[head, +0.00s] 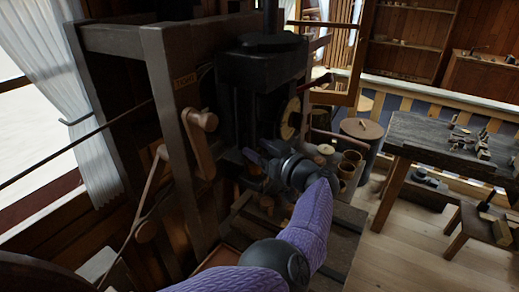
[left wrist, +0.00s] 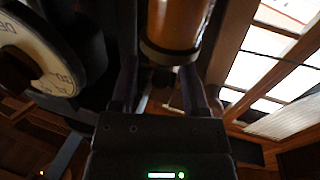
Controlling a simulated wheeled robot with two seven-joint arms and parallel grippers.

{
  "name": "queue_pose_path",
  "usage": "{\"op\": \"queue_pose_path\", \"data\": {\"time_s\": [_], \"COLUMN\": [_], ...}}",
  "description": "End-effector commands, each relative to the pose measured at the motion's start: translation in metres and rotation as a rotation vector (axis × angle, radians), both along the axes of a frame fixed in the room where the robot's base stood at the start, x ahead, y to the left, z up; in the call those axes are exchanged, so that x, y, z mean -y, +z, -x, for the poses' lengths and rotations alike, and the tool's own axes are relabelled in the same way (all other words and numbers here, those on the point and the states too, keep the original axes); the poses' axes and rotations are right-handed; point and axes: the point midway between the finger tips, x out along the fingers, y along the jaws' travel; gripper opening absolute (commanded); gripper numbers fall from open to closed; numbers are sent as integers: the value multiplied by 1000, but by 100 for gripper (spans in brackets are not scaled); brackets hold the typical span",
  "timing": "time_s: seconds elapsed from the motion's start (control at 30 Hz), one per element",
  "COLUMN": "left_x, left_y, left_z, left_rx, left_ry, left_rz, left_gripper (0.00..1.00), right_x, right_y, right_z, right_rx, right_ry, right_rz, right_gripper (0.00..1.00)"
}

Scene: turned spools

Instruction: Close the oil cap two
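My left gripper (head: 259,160) is at the front of a dark machine (head: 270,75) in the head view, its arm coming up in a purple sleeve. In the left wrist view the two fingers of this gripper (left wrist: 159,85) stand apart, with a gap between them. An amber-brown cylinder (left wrist: 177,22) with a darker band at its lower end is just beyond the fingertips. Whether the fingers touch it is unclear. A small dark round shape (left wrist: 163,77) shows between the fingers. I cannot tell which part is oil cap two. My right gripper is not in view.
A pale ring with dark lettering (left wrist: 40,52) is close at the left in the left wrist view. A wooden frame post (head: 178,130) with a crank handle (head: 200,150) stands left of the gripper. Small brown cups (head: 349,164) stand to the right. A workbench (head: 435,140) is farther right.

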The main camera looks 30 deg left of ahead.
Motion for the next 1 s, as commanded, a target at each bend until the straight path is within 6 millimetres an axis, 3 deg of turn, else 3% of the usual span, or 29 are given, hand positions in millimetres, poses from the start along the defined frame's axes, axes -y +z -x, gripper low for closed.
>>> {"op": "queue_pose_path", "data": {"time_s": [0.17,0.37,0.53,1.0], "left_x": [10,54,85,94], "left_y": [1,6,1,0], "left_z": [3,17,27,32], "left_rx": [-2,-4,0,-1], "left_ry": [-3,-7,-6,1], "left_rz": [0,-3,1,0], "left_gripper": [59,59,59,59], "right_x": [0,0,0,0], "right_y": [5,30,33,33], "right_z": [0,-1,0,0], "right_rx": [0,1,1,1], "right_ry": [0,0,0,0], "right_rz": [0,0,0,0], "right_gripper": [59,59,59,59]}}
